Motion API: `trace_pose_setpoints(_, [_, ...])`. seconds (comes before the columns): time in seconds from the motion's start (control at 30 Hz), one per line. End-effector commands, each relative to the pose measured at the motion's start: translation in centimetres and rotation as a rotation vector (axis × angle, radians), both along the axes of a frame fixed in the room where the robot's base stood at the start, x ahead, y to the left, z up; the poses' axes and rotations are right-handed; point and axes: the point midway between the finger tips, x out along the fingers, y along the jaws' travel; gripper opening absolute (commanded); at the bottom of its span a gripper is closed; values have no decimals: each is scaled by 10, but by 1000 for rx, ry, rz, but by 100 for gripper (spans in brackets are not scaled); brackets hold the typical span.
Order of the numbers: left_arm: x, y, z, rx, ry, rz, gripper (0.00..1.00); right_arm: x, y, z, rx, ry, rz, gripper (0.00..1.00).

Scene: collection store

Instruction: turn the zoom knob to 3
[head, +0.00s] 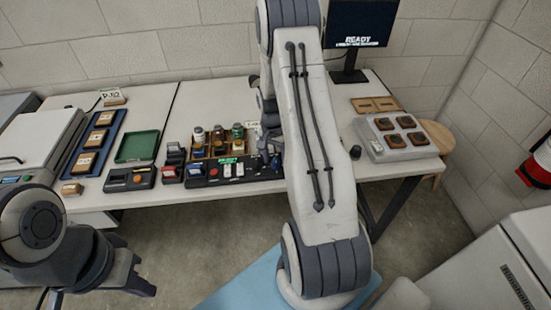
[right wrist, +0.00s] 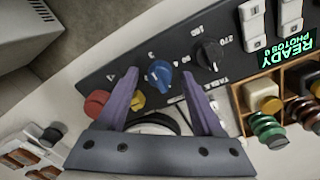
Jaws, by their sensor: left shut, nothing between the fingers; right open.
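The black control panel (head: 196,183) lies along the table's front edge and runs diagonally across the right wrist view (right wrist: 95,72). A blue knob (right wrist: 158,72) with small marks around it appears to be the zoom knob; I cannot read its name or setting. My right gripper (right wrist: 159,76) is open, its two purple fingers on either side of the blue knob in this view. Contact cannot be told. In the head view, my right arm hides part of the panel. My left gripper (head: 144,287) is shut and empty at the lower left, away from the panel.
A black knob (right wrist: 208,53) beside printed "TABLE" and "270" is close by. Red (right wrist: 97,103) and yellow (right wrist: 138,101) knobs sit on the other side. A rack of bottles (head: 217,147) stands behind the panel. A green tray (head: 137,147) is to the left.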

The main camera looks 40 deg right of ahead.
Motion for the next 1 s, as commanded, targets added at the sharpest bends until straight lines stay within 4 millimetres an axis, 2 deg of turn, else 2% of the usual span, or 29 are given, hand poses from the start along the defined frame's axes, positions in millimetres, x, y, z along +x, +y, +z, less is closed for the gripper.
trace_pose_setpoints(0.17, [0, 0, -2, 0, 0, 0, 0, 2, 0, 20, -2, -4, 0, 68])
trace_pose_setpoints(0.4, [0, 0, -5, 0, 0, 0, 0, 5, 1, 68, -3, -6, 0, 68])
trace_pose_setpoints(0.6, [0, 0, -6, 0, 0, 0, 0, 5, 2, 96, -2, -3, 0, 68])
trace_pose_setpoints(0.77, [0, 0, -6, 0, 0, 0, 0, 5, 2, 104, 0, -1, 0, 68])
trace_pose_setpoints(1.0, [0, 0, -6, 0, 0, 0, 0, 5, 2, 104, 0, 0, 0, 68])
